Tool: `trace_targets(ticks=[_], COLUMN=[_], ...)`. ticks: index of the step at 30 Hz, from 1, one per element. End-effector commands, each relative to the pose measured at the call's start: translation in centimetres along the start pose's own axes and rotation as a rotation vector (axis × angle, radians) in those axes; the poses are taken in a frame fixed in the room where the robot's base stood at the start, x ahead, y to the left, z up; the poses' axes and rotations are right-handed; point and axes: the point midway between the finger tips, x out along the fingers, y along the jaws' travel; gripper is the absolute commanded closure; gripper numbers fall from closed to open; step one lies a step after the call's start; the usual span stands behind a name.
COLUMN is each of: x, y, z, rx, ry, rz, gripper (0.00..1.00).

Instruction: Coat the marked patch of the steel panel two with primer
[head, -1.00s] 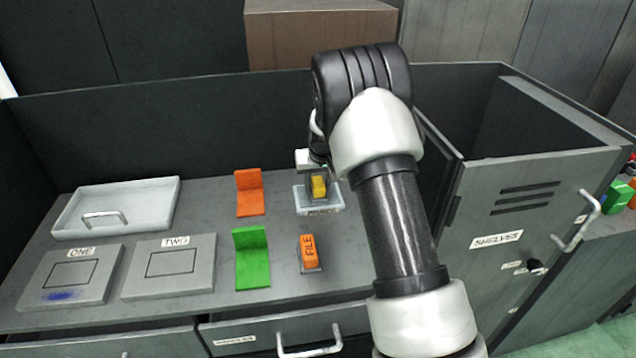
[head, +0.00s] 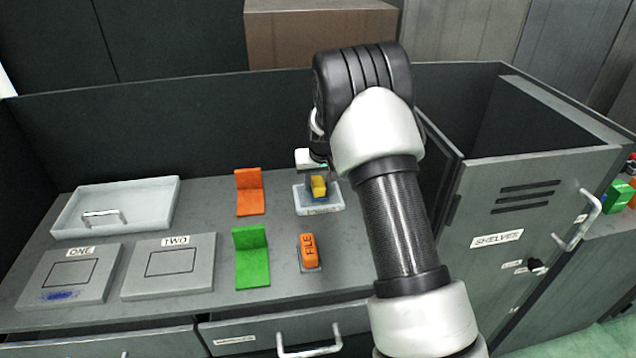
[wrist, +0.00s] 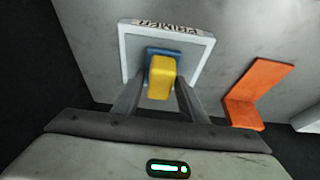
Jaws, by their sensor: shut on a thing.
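Steel panel two (head: 168,268) lies flat on the bench, a grey plate labelled TWO with an outlined square patch (head: 172,262) that looks bare. The primer tray (head: 330,207) is a small pale tray behind the file; its PRIMER label shows in the wrist view (wrist: 166,27). My gripper (head: 318,178) is over this tray, its fingers shut on the yellow handle of an applicator (head: 319,186). The applicator's blue lower part (wrist: 163,52) is at the tray; whether it touches the tray's inside I cannot tell.
Panel one (head: 70,275), with a blue smear below its square, lies left of panel two. An orange bracket (head: 249,192), a green bracket (head: 251,258) and an orange file (head: 309,251) stand between. A white tray with a handle (head: 118,207) is behind the panels. A cabinet (head: 520,215) is right.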

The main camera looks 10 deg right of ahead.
Motion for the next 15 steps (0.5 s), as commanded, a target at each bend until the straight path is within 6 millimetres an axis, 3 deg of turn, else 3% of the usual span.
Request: trace_targets(ticks=[15], x=[-0.54], y=[-0.01], z=[-0.15], rx=[0.000], ry=[-0.002], rz=[0.000], gripper=[0.79])
